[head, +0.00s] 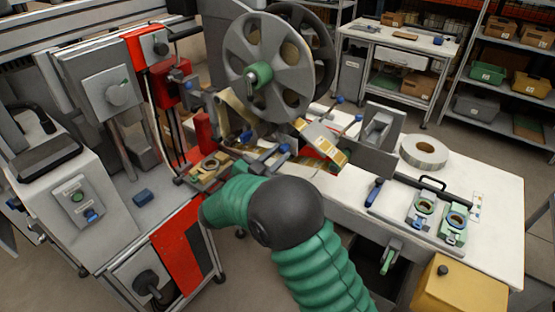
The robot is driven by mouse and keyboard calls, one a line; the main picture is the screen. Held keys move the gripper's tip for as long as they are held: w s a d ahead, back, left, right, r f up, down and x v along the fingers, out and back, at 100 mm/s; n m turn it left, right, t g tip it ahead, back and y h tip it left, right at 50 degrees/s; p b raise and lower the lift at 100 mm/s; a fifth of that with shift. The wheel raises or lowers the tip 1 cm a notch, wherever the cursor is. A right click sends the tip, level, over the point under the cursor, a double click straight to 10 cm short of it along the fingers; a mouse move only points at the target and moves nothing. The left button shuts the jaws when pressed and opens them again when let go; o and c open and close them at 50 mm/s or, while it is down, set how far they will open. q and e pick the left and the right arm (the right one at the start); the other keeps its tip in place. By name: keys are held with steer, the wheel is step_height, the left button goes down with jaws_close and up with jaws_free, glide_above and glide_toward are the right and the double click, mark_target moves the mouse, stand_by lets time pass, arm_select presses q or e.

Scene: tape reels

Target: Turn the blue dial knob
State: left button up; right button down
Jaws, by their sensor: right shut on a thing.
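A small blue dial knob (92,215) is on the sloped front of the white console at the left, just below a green knob (77,197). My right arm comes in from the bottom centre, and its green forearm bends up and left. My right gripper (207,172) is beyond the forearm, beside the machine's centre, well to the right of the blue knob and apart from it. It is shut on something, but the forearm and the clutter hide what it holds. My left gripper is not in view.
A large grey reel (290,75) stands above the machine centre. A blue block (142,197) lies on the grey ledge right of the console. The white table (340,195) carries a tape roll (424,152) and two small fixtures at the right. A yellow box (460,290) stands at the front right.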

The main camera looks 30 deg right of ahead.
steer(key=shift+f+m+b, duration=0.25)
steer(key=shift+m+b, duration=0.5)
steer(key=shift+m, duration=0.25)
steer(key=shift+r+m+b, duration=0.15)
steer(key=shift+m+b, duration=16.65)
steer(key=shift+b, duration=1.7)
steer(key=shift+r, duration=0.1)
steer(key=c, duration=1.2)
jaws_free()
steer(key=shift+c, duration=0.2)
steer(key=shift+r, duration=0.1)
